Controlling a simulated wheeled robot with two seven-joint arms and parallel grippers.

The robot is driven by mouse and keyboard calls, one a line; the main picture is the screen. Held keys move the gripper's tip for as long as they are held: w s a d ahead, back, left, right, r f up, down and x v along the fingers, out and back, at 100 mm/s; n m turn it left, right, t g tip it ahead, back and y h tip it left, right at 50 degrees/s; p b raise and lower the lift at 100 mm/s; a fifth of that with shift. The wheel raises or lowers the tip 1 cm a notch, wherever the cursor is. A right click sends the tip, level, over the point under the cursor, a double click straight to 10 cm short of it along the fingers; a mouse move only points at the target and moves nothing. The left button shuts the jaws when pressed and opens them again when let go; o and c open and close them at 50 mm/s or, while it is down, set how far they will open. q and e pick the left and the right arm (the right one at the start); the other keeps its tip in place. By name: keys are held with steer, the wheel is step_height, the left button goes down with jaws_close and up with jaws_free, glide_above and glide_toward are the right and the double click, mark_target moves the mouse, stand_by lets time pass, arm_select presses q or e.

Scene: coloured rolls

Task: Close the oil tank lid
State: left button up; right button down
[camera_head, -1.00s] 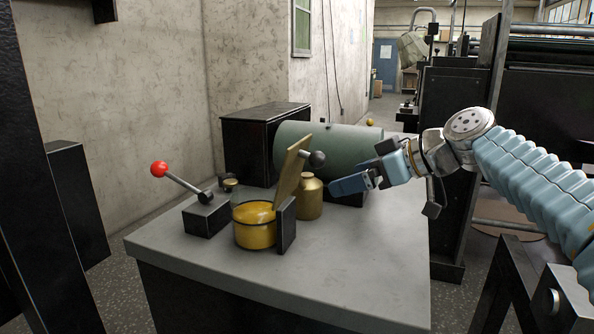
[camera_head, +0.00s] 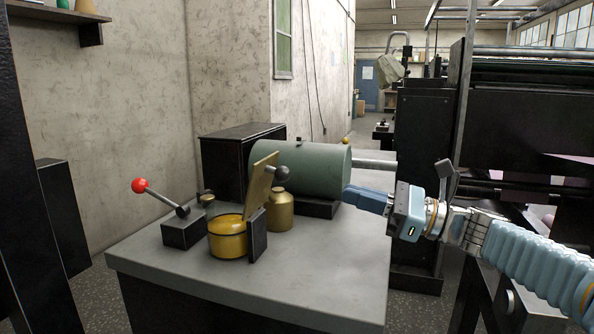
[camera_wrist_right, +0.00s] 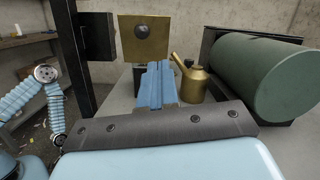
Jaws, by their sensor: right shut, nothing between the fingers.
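The oil tank (camera_head: 228,244) is a round yellow pot on the grey table. Its square brass-coloured lid (camera_head: 259,190) stands open, nearly upright and leaning slightly right, beside a dark upright block. A dark round knob (camera_head: 282,174) sticks out from the lid's right side. In the right wrist view the lid (camera_wrist_right: 160,50) faces the camera, beyond the fingers. My right gripper (camera_head: 347,194) is shut and empty, to the right of the knob and apart from it. Its blue fingers (camera_wrist_right: 156,84) point toward the lid. The tank's opening is hidden in the wrist view. My left gripper is not visible.
A brass bottle (camera_head: 280,212) stands right behind the lid. A green cylinder (camera_head: 315,170) lies behind it, next to a black box (camera_head: 240,160). A red-knobbed lever (camera_head: 160,197) stands left of the tank. The table's front right (camera_head: 320,270) is clear.

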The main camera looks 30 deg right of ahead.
steer(key=m, duration=0.3)
steer(key=p, duration=0.2)
glide_toward(274, 161)
steer(key=shift+t, duration=0.4)
steer(key=x, duration=0.6)
steer(key=shift+w+a+f, duration=0.25)
steer(key=shift+w, duration=0.15)
steer(key=shift+a, duration=0.1)
